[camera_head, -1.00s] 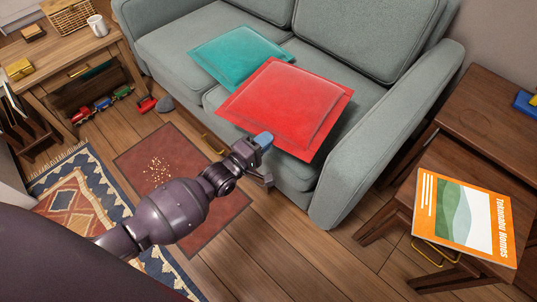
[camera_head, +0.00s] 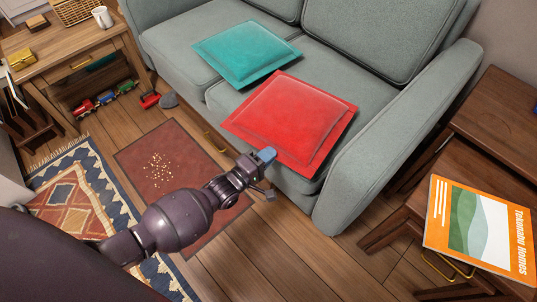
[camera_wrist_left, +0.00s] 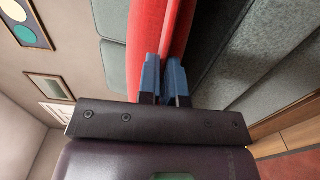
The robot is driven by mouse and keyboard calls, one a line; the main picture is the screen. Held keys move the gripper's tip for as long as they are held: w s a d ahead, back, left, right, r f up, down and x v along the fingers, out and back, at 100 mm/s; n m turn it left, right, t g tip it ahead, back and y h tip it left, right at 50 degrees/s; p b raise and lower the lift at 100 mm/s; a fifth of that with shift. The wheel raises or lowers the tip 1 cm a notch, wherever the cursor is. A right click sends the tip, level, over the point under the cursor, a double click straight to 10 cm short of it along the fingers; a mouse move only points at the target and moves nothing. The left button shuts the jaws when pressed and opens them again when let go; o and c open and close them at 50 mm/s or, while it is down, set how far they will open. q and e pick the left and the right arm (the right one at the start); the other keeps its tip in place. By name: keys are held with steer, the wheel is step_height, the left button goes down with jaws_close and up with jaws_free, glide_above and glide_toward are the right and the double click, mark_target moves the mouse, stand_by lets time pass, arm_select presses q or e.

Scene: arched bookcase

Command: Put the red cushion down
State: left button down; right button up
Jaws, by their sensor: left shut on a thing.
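The red cushion (camera_head: 290,115) is over the right seat of the grey sofa (camera_head: 385,52), with its near edge at the seat's front. My left gripper (camera_head: 266,156) is shut on that near edge. In the left wrist view its blue fingers (camera_wrist_left: 164,80) pinch the red cushion (camera_wrist_left: 158,30) from both sides. I cannot tell whether the cushion's underside touches the seat. A teal cushion (camera_head: 246,52) lies on the seat to its left, close to the red one's far left corner. My right gripper is not in view.
The sofa's right armrest (camera_head: 395,140) rises beside the red cushion. A side table with an orange magazine (camera_head: 478,230) stands at the right. A wooden desk (camera_head: 70,65) is at the left, with toy train cars (camera_head: 105,98) beneath. A dark red mat (camera_head: 170,165) lies in front.

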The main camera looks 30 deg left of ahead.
arm_select(q)
steer(key=shift+f, duration=0.1)
steer(key=c, duration=1.7)
jaws_free()
steer(key=shift+f, duration=0.1)
steer(key=o, duration=0.4)
